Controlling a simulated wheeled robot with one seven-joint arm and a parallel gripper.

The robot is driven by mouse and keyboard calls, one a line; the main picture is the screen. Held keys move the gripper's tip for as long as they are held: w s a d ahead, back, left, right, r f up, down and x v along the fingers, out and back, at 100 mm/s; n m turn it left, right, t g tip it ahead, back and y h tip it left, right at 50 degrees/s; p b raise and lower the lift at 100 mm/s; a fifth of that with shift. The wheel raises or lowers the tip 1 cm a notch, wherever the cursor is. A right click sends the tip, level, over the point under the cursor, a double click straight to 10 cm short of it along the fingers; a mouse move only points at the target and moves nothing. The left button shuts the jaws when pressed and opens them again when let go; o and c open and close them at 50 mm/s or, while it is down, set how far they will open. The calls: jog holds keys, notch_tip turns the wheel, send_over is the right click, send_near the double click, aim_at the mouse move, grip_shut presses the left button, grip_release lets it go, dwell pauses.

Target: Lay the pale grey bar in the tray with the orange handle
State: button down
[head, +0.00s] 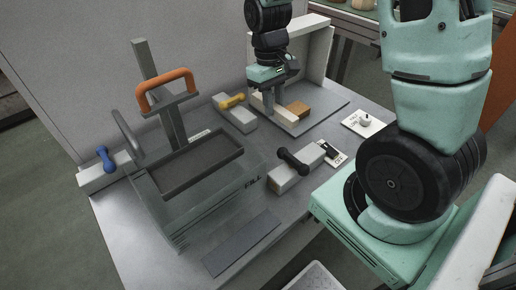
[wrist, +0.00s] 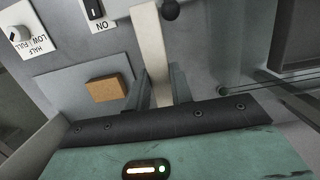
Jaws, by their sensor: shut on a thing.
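The pale grey bar (head: 283,117) is long and off-white. In the head view it is at the grey plate, beside the tan block; I cannot tell whether it touches the plate. My gripper (head: 270,95) is shut on it from above. In the wrist view the bar (wrist: 150,45) runs between the two dark fingers (wrist: 160,88), its near end hidden by the gripper body. The dark shallow tray (head: 197,187) looks empty, left of my gripper. An upright post rises at its back, with the orange handle (head: 166,77) at its upper part.
A clear box (head: 215,195) marked FILL stands under the tray. A tan block (head: 298,108) rests on the grey plate (head: 325,109). Blocks with yellow (head: 232,101), black (head: 292,161) and blue (head: 105,158) handles stand around. A knob panel (head: 364,122) and switch panel are at right.

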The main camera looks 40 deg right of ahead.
notch_tip(320, 180, down, 12)
jog(key=shift+f, duration=0.1)
jog(key=a, duration=0.1)
jog(key=a+p, duration=0.1)
jog(key=a, duration=0.2)
jog(key=shift+s+f, duration=0.15)
jog(key=shift+f, duration=0.55)
jog(key=shift+f, duration=0.15)
jog(key=c, duration=1.2)
grip_release()
jog(key=shift+c, duration=0.2)
